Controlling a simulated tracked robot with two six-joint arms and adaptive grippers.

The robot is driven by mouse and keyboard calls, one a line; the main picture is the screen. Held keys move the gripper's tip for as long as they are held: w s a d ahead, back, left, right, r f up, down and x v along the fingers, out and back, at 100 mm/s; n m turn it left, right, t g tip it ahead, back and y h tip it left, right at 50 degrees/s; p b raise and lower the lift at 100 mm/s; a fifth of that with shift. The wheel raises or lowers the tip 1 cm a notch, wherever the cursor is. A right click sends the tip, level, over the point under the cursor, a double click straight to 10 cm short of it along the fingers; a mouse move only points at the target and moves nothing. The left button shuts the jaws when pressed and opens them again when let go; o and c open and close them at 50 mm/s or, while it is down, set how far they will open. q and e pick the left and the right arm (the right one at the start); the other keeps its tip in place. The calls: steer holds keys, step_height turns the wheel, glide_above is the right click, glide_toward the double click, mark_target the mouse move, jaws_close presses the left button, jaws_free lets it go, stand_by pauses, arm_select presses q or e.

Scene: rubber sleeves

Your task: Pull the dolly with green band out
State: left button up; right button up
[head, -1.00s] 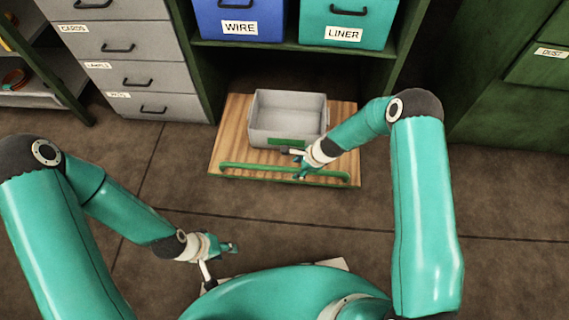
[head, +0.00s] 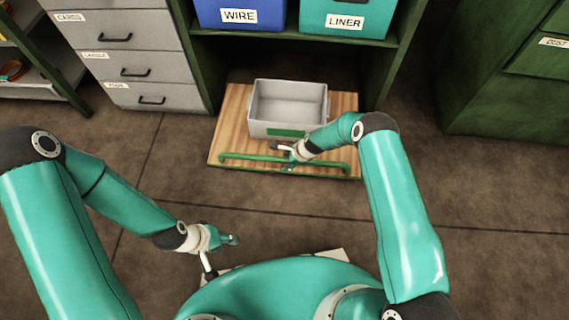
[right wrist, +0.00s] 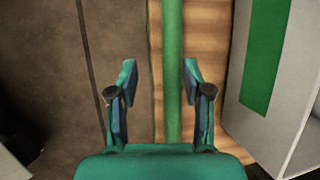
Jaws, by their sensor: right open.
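The dolly (head: 232,132) is a wooden board with a green bar handle (head: 330,172) along its front edge; a grey bin (head: 287,128) with a green band stands on it. My right gripper (head: 291,160) is over the handle near its middle. In the right wrist view the open fingers (right wrist: 160,85) stand on either side of the green bar (right wrist: 173,60), and I see no contact. The bin's green band (right wrist: 265,60) shows at the right there. My left gripper (head: 230,239) hangs empty over the floor at lower left; its finger gap is too small to tell.
The dolly sits partly under a green shelf holding a blue WIRE box (head: 240,14) and a teal LINER box (head: 345,18). Grey drawers (head: 125,60) stand left, a green cabinet (head: 500,95) right. The brown floor (head: 260,205) before the dolly is clear.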

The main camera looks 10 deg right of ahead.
mark_target(285, 162)
steer(key=shift+b+x, duration=0.4)
steer(key=shift+x, duration=1.15)
steer(key=shift+s, duration=0.15)
jaws_close()
